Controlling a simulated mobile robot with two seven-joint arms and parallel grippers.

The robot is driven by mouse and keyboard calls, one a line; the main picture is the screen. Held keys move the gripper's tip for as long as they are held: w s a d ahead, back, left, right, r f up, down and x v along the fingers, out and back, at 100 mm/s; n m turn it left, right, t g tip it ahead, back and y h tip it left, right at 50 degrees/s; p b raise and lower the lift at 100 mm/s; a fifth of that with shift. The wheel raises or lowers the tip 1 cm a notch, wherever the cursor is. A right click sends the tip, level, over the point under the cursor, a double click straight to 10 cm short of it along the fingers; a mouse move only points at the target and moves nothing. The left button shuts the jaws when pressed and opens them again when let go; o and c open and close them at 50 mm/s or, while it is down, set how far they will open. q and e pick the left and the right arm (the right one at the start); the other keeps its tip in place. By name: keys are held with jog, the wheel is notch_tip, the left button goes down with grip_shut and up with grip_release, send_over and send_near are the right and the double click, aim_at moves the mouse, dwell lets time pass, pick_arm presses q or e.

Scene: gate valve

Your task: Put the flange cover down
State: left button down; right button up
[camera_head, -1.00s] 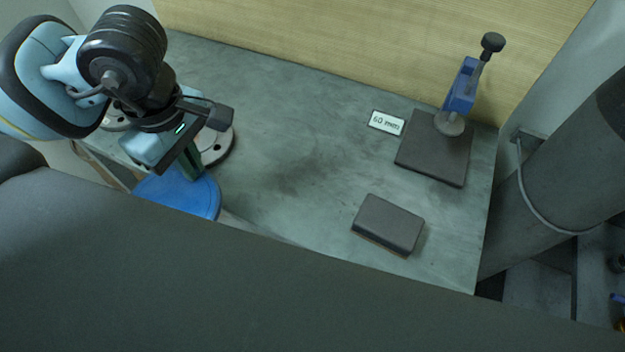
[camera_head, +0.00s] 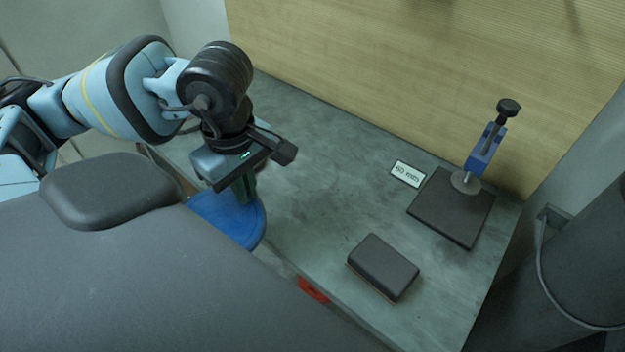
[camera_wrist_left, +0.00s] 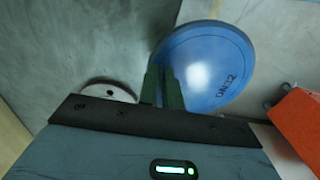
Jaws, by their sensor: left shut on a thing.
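The flange cover (camera_head: 226,222) is a blue disc at the left of the head view. It also shows in the left wrist view (camera_wrist_left: 215,62), where it is marked DN32. My left gripper (camera_head: 243,187) is shut on it, with dark green fingers at the disc's edge in the wrist view (camera_wrist_left: 162,86). In the head view the cover overlaps the bench's front edge, and its height cannot be told. Part of the cover is hidden behind the gripper. My right gripper is not in view.
The grey bench (camera_head: 320,205) is clear in its middle. A dark block (camera_head: 383,266) lies near its front edge. A red object (camera_head: 313,290) shows at the front edge.

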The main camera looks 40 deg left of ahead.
pick_arm(q)
jog(key=shift+w, duration=0.1)
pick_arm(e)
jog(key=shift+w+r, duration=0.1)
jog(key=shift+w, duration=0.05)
pick_arm(q)
jog(key=w+d, duration=0.1)
jog(key=w, duration=0.3)
jog(key=w+d+f+p, duration=0.1)
jog(key=w+d, duration=0.1)
jog(key=w, duration=0.3)
jog(key=w+d, duration=0.2)
jog(key=w, duration=0.2)
jog(key=shift+w+d+f, duration=0.15)
jog(key=shift+w+d, duration=0.05)
jog(key=shift+w, duration=0.15)
jog(key=shift+w+d, duration=0.1)
jog(key=shift+w, duration=0.2)
jog(key=shift+w+d+f+p, duration=0.1)
jog(key=shift+w+f+p, duration=0.1)
jog(key=shift+w+p, duration=0.1)
notch_tip(320, 180, down, 3)
jog(key=shift+s+f, duration=0.1)
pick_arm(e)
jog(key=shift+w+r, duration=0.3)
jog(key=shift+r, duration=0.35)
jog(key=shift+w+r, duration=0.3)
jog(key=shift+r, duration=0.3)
